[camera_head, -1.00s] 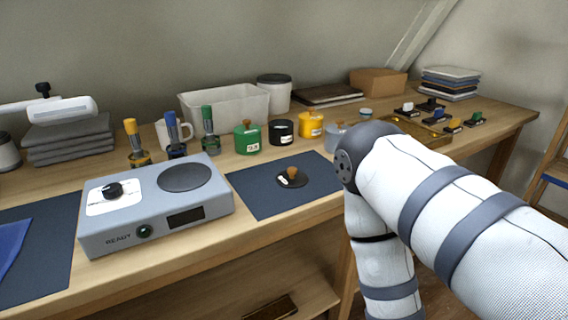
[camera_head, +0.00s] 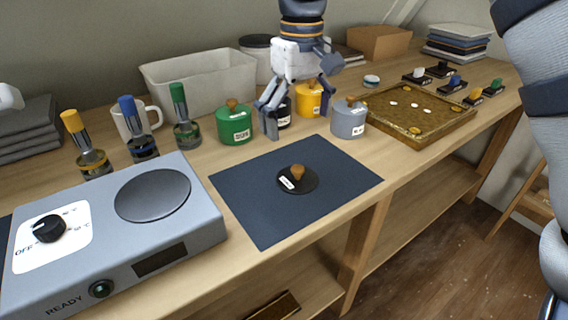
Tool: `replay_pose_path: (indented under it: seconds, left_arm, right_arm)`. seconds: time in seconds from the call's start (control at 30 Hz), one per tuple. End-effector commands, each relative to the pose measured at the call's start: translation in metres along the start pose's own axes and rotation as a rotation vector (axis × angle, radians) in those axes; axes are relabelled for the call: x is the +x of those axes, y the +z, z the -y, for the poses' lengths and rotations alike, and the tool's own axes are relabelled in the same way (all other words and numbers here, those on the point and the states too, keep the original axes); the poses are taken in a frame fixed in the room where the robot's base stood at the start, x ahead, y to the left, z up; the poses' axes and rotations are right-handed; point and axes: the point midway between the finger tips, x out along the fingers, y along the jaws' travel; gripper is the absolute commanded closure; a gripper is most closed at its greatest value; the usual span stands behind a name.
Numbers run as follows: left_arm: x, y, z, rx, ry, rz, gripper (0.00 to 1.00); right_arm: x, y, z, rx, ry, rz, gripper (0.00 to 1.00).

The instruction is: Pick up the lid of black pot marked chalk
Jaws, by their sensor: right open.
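A round black lid (camera_head: 311,184) with a wooden knob and a small white label lies on the dark blue mat (camera_head: 258,212). The label is too small to read. The black pot (camera_head: 284,116) stands behind the mat, between the green and yellow pots, partly hidden by my right gripper. My right gripper (camera_head: 298,118) points down at the row of pots, open, with its fingers apart and the black pot showing between them. It is behind the lid and not touching it.
A green pot (camera_head: 234,126), yellow pot (camera_head: 308,101) and grey pot (camera_head: 348,122) stand close by my right gripper. A heater (camera_head: 203,215) is left of the mat. A brown tray (camera_head: 435,124) is at right. The mat around the lid is clear.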

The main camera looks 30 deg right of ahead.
Motion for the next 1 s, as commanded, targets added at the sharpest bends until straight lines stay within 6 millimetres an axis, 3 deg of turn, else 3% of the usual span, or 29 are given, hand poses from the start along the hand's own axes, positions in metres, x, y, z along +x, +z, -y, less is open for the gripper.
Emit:
replay_pose_path:
  seconds: [0.1,0.5,0.6,0.8,0.87,1.0]
  left_arm:
    - [0.001,0.002,0.0,0.0,0.0,0.007,0.48]
    - [0.004,0.003,0.0,0.0,-0.001,0.013,0.48]
    - [0.004,0.003,0.0,0.0,-0.001,0.015,0.48]
    - [0.004,0.003,0.0,0.0,0.0,0.013,0.48]
    - [0.004,0.003,0.0,0.0,0.0,0.013,0.48]
    - [0.004,0.003,0.0,0.0,0.0,0.013,0.48]
  right_arm:
    - [0.031,0.001,0.0,-0.001,0.0,0.008,0.07]
    - [0.098,-0.001,0.002,0.0,0.0,0.006,0.07]
    - [0.107,-0.001,0.002,0.001,0.0,0.003,0.07]
    - [0.108,-0.002,0.002,0.0,0.0,0.0,0.07]
    - [0.108,-0.002,0.002,0.0,0.0,0.0,0.18]
    - [0.108,-0.001,0.002,0.0,0.0,0.0,0.5]
